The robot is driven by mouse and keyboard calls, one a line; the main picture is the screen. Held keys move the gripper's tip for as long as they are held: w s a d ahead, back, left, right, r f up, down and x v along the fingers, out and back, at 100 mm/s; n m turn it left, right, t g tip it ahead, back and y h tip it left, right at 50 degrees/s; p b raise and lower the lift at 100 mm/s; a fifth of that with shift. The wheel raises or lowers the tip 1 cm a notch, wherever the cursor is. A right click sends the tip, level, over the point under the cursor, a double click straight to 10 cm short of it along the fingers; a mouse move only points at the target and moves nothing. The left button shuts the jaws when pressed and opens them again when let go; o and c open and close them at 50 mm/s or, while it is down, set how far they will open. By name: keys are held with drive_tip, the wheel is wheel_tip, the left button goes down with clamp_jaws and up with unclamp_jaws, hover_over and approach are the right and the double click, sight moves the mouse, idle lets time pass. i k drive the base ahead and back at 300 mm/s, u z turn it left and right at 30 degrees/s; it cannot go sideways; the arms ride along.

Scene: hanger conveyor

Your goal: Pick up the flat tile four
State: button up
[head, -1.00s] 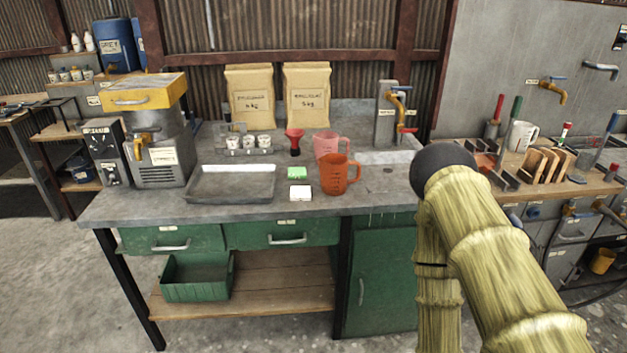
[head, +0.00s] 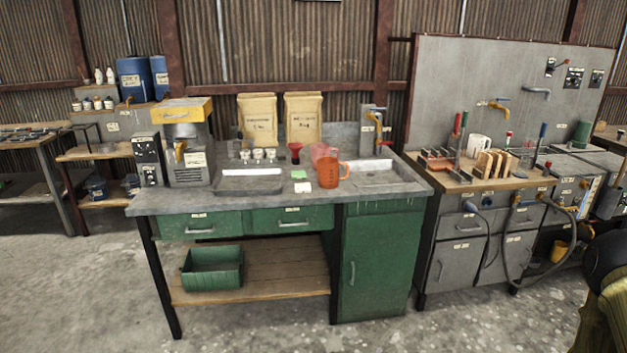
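Several flat brown tiles (head: 491,163) stand on edge in a row on the wooden-topped bench at right. I cannot tell which of them, if any, is tile four. A small green flat piece (head: 299,174) and a white block (head: 302,187) lie on the grey worktop of the green bench. No numbers are readable on any of these. My gripper is not in view; only a yellowish part of my arm with a dark rounded end shows at the lower right edge, well apart from the benches.
The green bench (head: 165,208) also holds a metal tray (head: 248,187), an orange jug (head: 330,172) and a sink. Upright tools and a white mug (head: 478,146) surround the brown tiles. Hoses (head: 532,272) hang before the right bench. The concrete floor in front is clear.

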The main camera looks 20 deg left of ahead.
sight(296, 175)
drive_tip(key=u, duration=0.65)
drive_tip(key=i, duration=0.6)
drive_tip(key=u, duration=0.95)
drive_tip(key=i, duration=0.8)
